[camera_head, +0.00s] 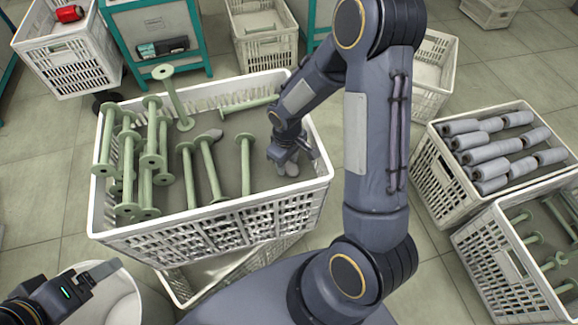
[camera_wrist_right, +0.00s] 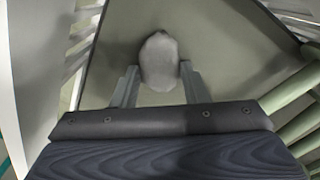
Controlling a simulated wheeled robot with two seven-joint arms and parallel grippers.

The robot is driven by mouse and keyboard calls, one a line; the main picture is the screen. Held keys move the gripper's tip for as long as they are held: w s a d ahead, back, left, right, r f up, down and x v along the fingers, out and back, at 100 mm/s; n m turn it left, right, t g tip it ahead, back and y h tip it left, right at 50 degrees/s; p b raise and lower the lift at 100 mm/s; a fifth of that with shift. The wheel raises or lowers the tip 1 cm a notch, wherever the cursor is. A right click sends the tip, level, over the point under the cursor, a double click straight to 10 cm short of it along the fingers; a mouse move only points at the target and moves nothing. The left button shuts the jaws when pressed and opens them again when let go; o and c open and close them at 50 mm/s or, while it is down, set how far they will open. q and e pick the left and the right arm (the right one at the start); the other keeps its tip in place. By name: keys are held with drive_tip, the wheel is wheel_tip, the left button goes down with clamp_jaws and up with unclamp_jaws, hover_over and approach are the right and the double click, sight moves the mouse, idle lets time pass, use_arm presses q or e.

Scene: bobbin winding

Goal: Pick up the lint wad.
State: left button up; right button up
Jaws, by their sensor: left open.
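A pale grey lint wad (camera_head: 291,169) lies on the floor of the large white crate (camera_head: 212,213), at its right end. My right gripper (camera_head: 284,157) reaches down into the crate just above it. In the right wrist view the wad (camera_wrist_right: 160,62) sits between and slightly beyond the two fingertips (camera_wrist_right: 158,72), with a narrow gap showing on each side; the fingers are apart. My left gripper (camera_head: 98,273) is open at the lower left, over a round white bin (camera_head: 122,306).
Several green bobbins (camera_head: 152,135) stand and lean in the crate's left and middle. Crates with grey-wound bobbins (camera_head: 490,150) and green bobbins (camera_head: 540,240) stand at right. More crates (camera_head: 75,65) and a teal-framed stand (camera_head: 158,35) stand behind.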

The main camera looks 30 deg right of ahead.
drive_tip(key=shift+c, duration=1.2)
